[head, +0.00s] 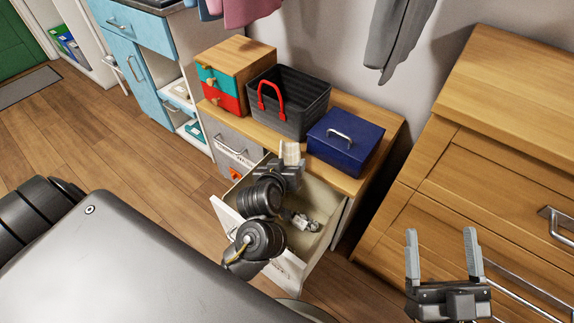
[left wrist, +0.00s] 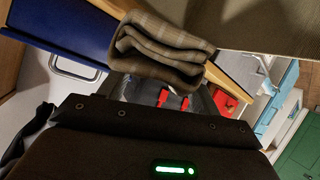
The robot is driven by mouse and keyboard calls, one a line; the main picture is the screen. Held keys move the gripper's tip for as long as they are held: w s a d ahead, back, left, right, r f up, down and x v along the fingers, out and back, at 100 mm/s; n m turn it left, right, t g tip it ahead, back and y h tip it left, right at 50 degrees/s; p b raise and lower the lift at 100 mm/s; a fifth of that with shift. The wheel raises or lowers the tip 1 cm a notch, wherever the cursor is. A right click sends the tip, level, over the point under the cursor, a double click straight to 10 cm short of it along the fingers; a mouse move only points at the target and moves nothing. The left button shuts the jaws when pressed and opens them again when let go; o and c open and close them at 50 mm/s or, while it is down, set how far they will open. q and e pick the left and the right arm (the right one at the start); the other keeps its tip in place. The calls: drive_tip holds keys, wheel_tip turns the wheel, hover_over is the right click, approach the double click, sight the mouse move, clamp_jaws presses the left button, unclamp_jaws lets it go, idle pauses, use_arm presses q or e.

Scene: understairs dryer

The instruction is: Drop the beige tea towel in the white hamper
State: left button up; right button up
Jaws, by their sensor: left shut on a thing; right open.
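The beige tea towel (head: 291,152) is a small folded bundle held at the tip of my left gripper (head: 286,167), above the back of the open drawer. In the left wrist view the towel (left wrist: 158,48) shows as a brownish checked cloth with loose folds. My left gripper is shut on it. My right gripper (head: 442,240) is open and empty in front of the wooden dresser at the right. A white pull-out drawer (head: 226,217) stands open under my left arm. I cannot tell whether it is the white hamper; no separate hamper shows.
On the wooden cabinet top stand a small drawer box (head: 232,73), a dark basket (head: 290,105) with a red handle and a blue box (head: 345,140). A grey item (head: 303,222) lies in the open drawer. A wooden dresser (head: 490,150) is at right. Floor at left is clear.

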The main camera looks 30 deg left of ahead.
use_arm(q)
drive_tip(key=shift+f, duration=0.25)
use_arm(e)
drive_tip(key=shift+s+d+r+t+y, duration=0.15)
drive_tip(key=shift+r+t+y, duration=0.05)
drive_tip(key=shift+r+t, duration=0.15)
drive_tip(key=shift+s+d+r+t+y, duration=0.1)
drive_tip(key=shift+r+t+y, duration=0.1)
drive_tip(key=shift+r+t, duration=0.15)
use_arm(q)
drive_tip(key=o, duration=1.1)
drive_tip(key=shift+s, duration=0.1)
drive_tip(key=shift+s+d+r, duration=0.1)
drive_tip(key=shift+s+r, duration=0.1)
drive_tip(key=shift+s, duration=0.05)
drive_tip(key=shift+p+v, duration=0.8)
drive_tip(key=shift+v, duration=0.35)
drive_tip(key=shift+p+v, duration=0.55)
drive_tip(key=shift+v, duration=0.65)
drive_tip(key=p+v, duration=0.2)
drive_tip(key=v, duration=0.3)
drive_tip(key=shift+s, duration=0.15)
use_arm(e)
drive_tip(key=d+f+m+g+h, duration=0.1)
drive_tip(key=d+f+g+h, duration=0.3)
drive_tip(key=f, duration=0.9)
drive_tip(key=g+h, duration=0.3)
drive_tip(key=g, duration=0.2)
drive_tip(key=shift+w+f+m, duration=0.25)
drive_tip(key=shift+w+m, duration=0.15)
